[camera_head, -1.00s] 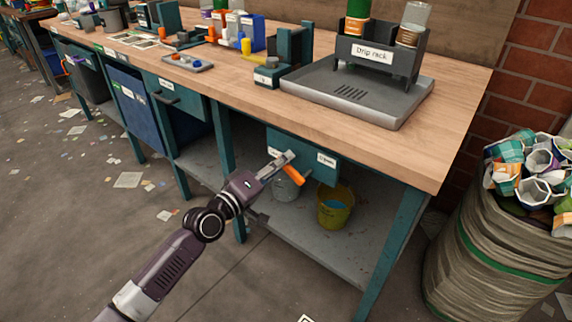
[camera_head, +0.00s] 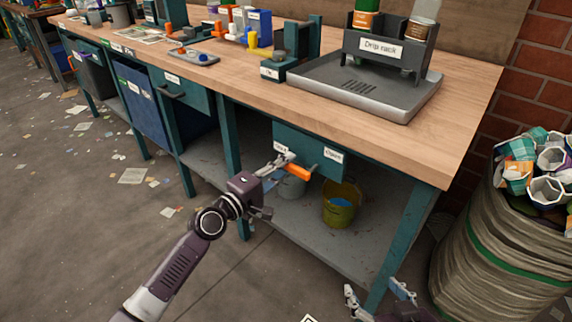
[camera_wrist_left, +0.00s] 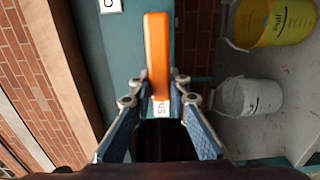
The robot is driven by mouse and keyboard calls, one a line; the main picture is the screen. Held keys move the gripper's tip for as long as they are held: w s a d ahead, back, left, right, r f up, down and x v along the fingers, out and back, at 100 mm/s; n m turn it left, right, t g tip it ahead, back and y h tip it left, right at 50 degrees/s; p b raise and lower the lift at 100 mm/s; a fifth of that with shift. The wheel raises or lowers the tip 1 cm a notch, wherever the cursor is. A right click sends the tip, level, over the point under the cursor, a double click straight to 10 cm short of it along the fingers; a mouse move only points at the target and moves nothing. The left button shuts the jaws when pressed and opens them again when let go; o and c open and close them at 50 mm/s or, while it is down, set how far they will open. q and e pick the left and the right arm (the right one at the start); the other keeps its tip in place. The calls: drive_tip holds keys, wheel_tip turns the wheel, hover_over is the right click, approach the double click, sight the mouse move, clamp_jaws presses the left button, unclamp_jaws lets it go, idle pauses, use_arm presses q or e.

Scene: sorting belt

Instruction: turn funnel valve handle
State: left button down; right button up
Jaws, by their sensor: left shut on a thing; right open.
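The orange valve handle (camera_head: 297,171) sticks out in front of a teal panel (camera_head: 318,142) under the bench's front edge. The panel has a left label, too small to read surely, and a right label reading "Open". My left gripper (camera_head: 281,164) is shut on the handle, around its left part in the head view. In the left wrist view the handle (camera_wrist_left: 157,50) runs up from between the fingertips (camera_wrist_left: 160,84). My right gripper (camera_head: 377,292) is open and empty at the bottom of the head view. No funnel can be made out.
A yellow bucket (camera_head: 341,206) and a grey bucket (camera_head: 291,186) stand on the lower shelf (camera_head: 297,222) behind and below the handle. A teal bench leg (camera_head: 401,235) stands near my right gripper. A full sack (camera_head: 490,255) stands at the right.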

use_arm(q)
drive_tip(key=shift+f, duration=0.1)
drive_tip(key=c, duration=1.8)
unclamp_jaws()
drive_tip(key=v, duration=1.2)
